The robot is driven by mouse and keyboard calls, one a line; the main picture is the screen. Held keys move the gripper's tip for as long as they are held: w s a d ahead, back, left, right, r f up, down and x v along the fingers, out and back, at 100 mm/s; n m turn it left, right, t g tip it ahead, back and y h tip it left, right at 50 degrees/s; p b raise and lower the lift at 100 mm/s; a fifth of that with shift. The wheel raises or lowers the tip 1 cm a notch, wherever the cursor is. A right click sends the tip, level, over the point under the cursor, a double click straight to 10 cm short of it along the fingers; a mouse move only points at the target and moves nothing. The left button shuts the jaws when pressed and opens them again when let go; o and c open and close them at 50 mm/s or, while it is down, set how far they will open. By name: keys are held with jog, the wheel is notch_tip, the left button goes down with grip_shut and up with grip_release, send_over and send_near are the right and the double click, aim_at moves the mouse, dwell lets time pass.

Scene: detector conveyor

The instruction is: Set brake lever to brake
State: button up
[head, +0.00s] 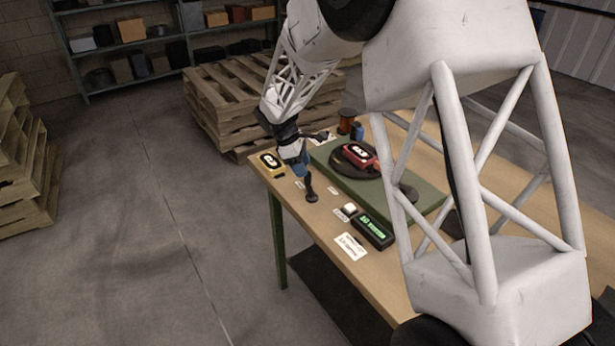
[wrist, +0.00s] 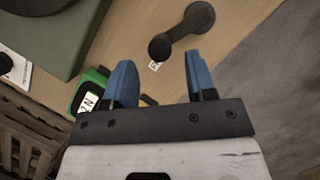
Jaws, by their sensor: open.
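A black lever (head: 311,190) with a rounded end stands near the table's front edge, beside a small white tag. It is the likely brake lever, but the tag is too small to read. In the wrist view the lever (wrist: 180,33) lies just beyond the fingertips, its larger round end at upper right and its smaller end nearer the fingers. My gripper (head: 298,169) is just above and left of the lever in the head view. In the wrist view its blue fingers (wrist: 160,72) are spread with nothing between them. I cannot tell whether they touch the lever.
A green platform (head: 410,217) carries a dark turntable (head: 335,157) with a red device (head: 361,156). A white button (head: 349,208) and a green-lit display (head: 374,232) are right of the lever. Pallets (head: 222,110) stand behind.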

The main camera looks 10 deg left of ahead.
aim_at(310, 184)
jog(key=shift+x, duration=2.4)
jog(key=shift+c, duration=0.5)
jog(key=c, duration=0.8)
jog(key=shift+d, duration=0.15)
jog(key=m, duration=0.1)
jog(key=d+m+g, duration=0.1)
jog(key=m, duration=0.2)
jog(key=shift+w+d+r+g, duration=0.1)
jog(key=shift+w+d+g, duration=0.2)
jog(key=shift+d, duration=0.1)
jog(key=m, duration=0.1)
jog(key=d+m+g, duration=0.1)
jog(key=m, duration=0.1)
jog(key=shift+d+y, duration=0.15)
jog(key=shift+y, duration=0.25)
jog(key=shift+s+d+m+g+y, duration=0.25)
jog(key=shift+d+m, duration=0.1)
jog(key=shift+m, duration=0.5)
jog(key=shift+s+d+m+g+y, duration=0.1)
jog(key=shift+d+m+g+y, duration=0.2)
jog(key=shift+m, duration=0.5)
jog(key=shift+s+d+m+g+y, duration=0.15)
jog(key=shift+d+m, duration=0.25)
jog(key=shift+m, duration=0.45)
